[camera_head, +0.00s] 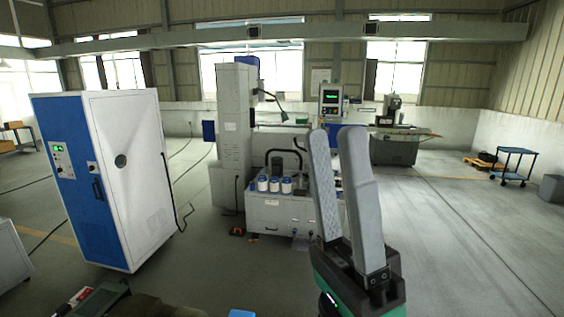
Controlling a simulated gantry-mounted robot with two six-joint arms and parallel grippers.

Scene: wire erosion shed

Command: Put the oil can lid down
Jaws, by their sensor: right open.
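My right gripper (336,137) is large in the foreground, right of the middle, with its two grey fingers pointing up and spread apart. A gap shows between the fingers and nothing is held in it. I cannot make out an oil can lid anywhere in this view. Several small white and blue containers (274,184) stand on a grey machine cabinet (275,215) beyond the gripper; I cannot tell if any is the oil can. The gripper hides the cabinet's right end. My left gripper is not in view.
A tall blue and white cabinet (125,180) stands at the left. A machine column (235,130) rises behind the containers. A blue cart (514,163) stands far right. Dark and red items (80,297) and a blue object (241,313) show at the bottom edge. The floor at right is mostly clear.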

